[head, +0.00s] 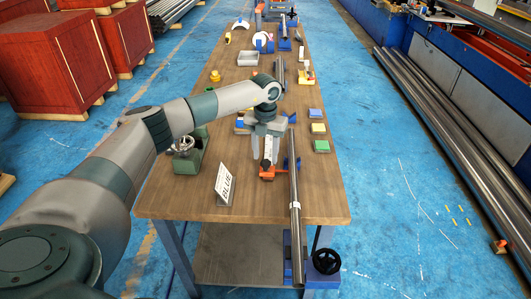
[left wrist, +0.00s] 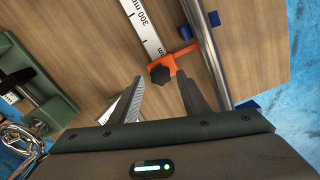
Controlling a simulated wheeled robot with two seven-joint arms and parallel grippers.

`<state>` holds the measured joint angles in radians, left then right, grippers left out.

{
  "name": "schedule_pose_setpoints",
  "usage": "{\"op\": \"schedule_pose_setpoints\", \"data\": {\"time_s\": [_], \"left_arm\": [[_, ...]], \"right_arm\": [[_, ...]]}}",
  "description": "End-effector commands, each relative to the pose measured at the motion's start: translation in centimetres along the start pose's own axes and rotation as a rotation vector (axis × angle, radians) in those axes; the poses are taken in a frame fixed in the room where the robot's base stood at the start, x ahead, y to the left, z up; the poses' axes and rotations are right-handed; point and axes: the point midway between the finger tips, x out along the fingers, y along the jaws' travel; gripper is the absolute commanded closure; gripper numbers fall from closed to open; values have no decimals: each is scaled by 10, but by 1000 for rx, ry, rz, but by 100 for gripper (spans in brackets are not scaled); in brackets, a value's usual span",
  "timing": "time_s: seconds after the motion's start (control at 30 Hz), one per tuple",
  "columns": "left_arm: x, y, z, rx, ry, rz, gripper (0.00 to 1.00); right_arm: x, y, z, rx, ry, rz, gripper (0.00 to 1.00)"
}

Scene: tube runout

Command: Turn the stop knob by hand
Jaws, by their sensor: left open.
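The stop knob (left wrist: 160,74) is a small black lobed knob on the orange stop (left wrist: 176,57), which sits by the white ruler (left wrist: 142,22) in the left wrist view. In the head view the orange stop (head: 268,174) shows below my left gripper (head: 266,155). My left gripper is open, pointing down, and its fingertips (left wrist: 160,80) lie on either side of the knob in the picture. I cannot tell whether they touch it. A long steel tube (head: 294,190) runs alongside the stop, to its right. My right gripper is not in view.
A "BLUE" sign (head: 225,184) and a green clamp-like fixture (head: 190,156) stand left of the stop. Coloured blocks (head: 318,129) lie right of the tube. A black handwheel (head: 326,261) is at the table's (head: 180,206) front. Bare wood lies around the sign.

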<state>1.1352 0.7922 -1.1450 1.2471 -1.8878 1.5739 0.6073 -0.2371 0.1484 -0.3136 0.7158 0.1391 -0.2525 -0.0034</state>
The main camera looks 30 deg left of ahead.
Motion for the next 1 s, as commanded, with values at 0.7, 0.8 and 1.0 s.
{"op": "schedule_pose_setpoints", "data": {"time_s": [0.7, 0.8, 1.0], "left_arm": [[-48, 0, 0, 2, 0, 0, 58], [-50, 0, 0, 3, 0, 0, 58], [-50, 0, 0, 2, 0, 0, 58]], "right_arm": [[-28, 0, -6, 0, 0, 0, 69], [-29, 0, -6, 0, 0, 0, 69], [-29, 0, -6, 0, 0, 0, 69]]}}
